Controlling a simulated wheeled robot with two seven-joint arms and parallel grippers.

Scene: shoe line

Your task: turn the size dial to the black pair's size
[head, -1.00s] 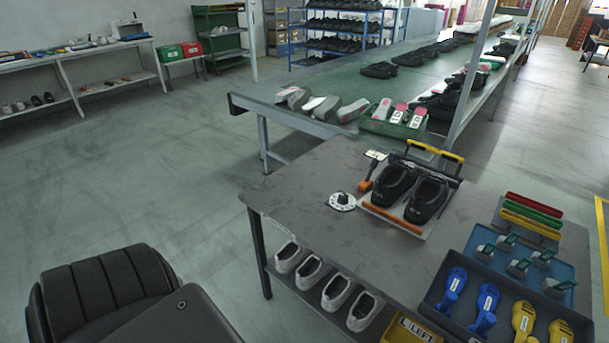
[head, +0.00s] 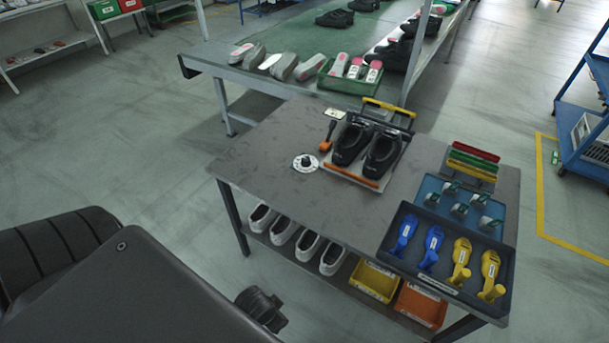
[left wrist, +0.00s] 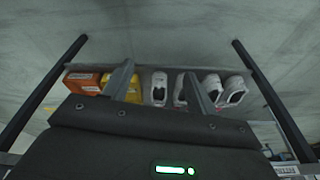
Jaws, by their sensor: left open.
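The size dial (head: 306,163), a white disc with a black knob, lies flat on the grey work table (head: 260,150), left of the shoe fixture. Its markings are too small to read. The black pair, a left shoe (head: 350,145) and a right shoe (head: 382,154), sits side by side on the fixture. No size on them is legible. My left gripper (left wrist: 160,88) is open and empty in the left wrist view, facing the table's lower shelf. The dial is not visible in that view. My right gripper is not in view.
White shoes (head: 283,230) and yellow (head: 374,281) and orange (head: 420,304) bins fill the lower shelf. A dark tray (head: 444,273) of blue and yellow tools stands front right. An orange-based tool (head: 325,146) stands beside the dial. The tabletop left of the dial is clear.

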